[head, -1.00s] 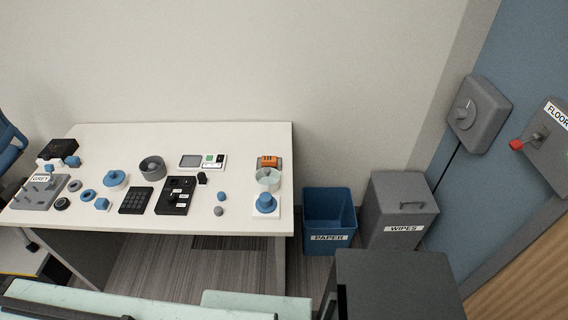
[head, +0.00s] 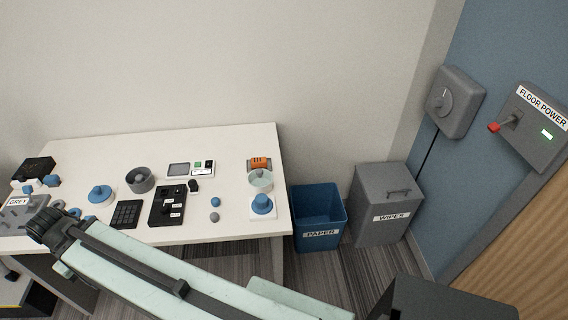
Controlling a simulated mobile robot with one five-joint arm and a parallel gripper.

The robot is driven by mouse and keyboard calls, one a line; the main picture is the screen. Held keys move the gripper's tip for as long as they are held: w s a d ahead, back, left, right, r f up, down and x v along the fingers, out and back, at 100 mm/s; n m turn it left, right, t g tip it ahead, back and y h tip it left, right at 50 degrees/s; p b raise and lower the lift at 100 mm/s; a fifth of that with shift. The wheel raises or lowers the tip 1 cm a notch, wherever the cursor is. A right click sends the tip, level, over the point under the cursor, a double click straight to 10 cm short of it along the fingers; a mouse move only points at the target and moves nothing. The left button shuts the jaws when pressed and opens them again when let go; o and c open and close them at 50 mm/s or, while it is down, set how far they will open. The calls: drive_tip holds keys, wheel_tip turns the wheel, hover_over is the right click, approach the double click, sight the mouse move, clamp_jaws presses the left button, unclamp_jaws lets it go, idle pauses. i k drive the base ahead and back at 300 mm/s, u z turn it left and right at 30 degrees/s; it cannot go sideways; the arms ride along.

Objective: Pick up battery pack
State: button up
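No object on the white table (head: 215,143) is labelled as a battery pack. A small orange block with dark marks (head: 260,164) lies near the table's back right edge, behind a clear round dish. It may be the battery pack, but I cannot tell for sure. A small black piece (head: 193,186) lies beside the black labelled panel. My pale green arm crosses the lower left of the head view and ends in a dark joint over the table's front left. No gripper fingers can be made out, and nothing held shows.
Black panel (head: 166,205), keypad (head: 126,214), grey ring (head: 140,181), blue knob on white base (head: 262,205) and small blue and grey balls share the table. Blue paper bin (head: 318,218) and grey wipes bin (head: 387,204) stand right. A floor power switch (head: 530,125) is on the wall.

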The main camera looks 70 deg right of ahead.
sight(256, 162)
drive_tip(key=z, duration=0.45)
drive_tip(key=i, duration=1)
drive_tip(key=u, duration=0.1)
